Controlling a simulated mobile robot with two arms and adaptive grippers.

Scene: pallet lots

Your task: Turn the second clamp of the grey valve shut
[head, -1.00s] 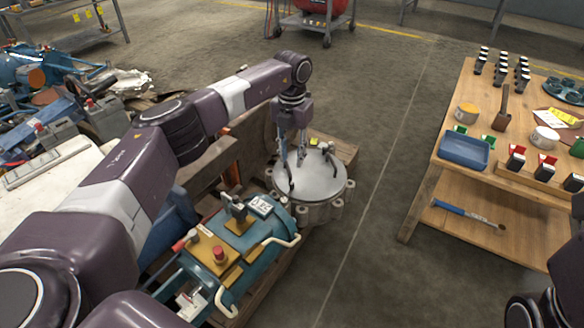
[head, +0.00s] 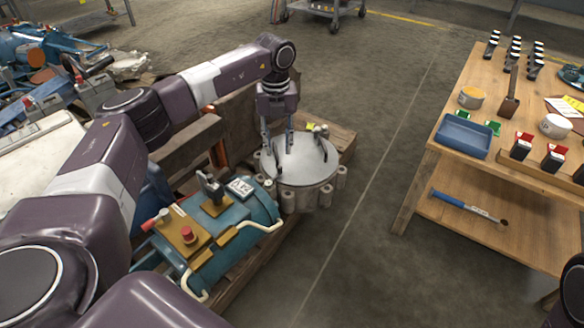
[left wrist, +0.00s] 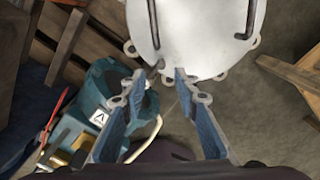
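The grey valve (head: 302,172) is a round drum with a pale flat lid and lugs around its rim. Two dark bent handles stand on the lid, one at the left (head: 272,157) and one at the right (head: 322,150). A small grey and yellow fitting (head: 318,129) sits at its far rim. My left gripper (head: 277,140) is over the lid's left side, fingers apart. In the left wrist view the gripper (left wrist: 155,80) is open and empty, its tips near the lid's edge. Which part is the second clamp, I cannot tell. My right gripper is out of view.
A teal machine (head: 240,215) with a red knob and pale handles lies beside the valve on a wooden pallet (head: 262,275). A wooden bench (head: 500,190) with a blue tray (head: 463,136) stands at the right. Clear floor lies between them.

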